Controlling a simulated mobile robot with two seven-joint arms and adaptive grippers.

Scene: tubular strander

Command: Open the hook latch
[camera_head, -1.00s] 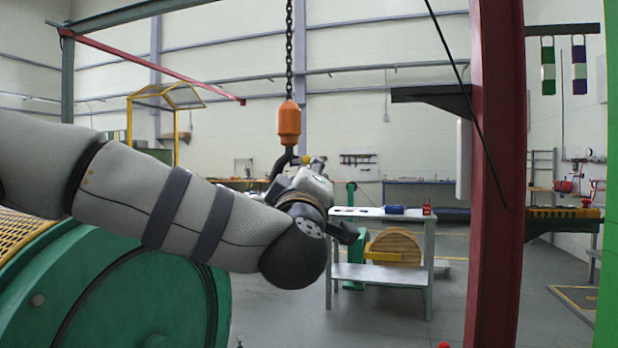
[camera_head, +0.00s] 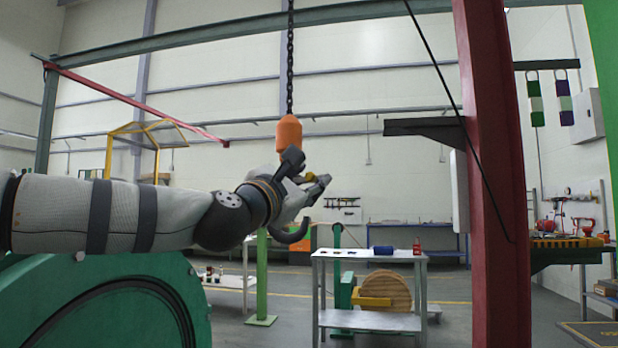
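The hook (camera_head: 290,236) is dark and hangs below an orange block (camera_head: 289,137) on a chain, left of the picture's middle. My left gripper (camera_head: 318,188) is in front of the hook's upper part and hides much of it, including most of the latch area. Only the hook's lower curve shows clearly below the gripper. A small yellow piece (camera_head: 308,178) shows at the gripper's fingers; I cannot tell whether it is the latch. Finger opening and contact with the hook are unclear. My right gripper is not in view.
A grey workbench (camera_head: 369,256) with a blue item and a red item stands beyond the hook, with a wooden reel (camera_head: 388,290) behind it. A red column (camera_head: 490,180) stands at the right. A green machine drum (camera_head: 100,300) fills the lower left.

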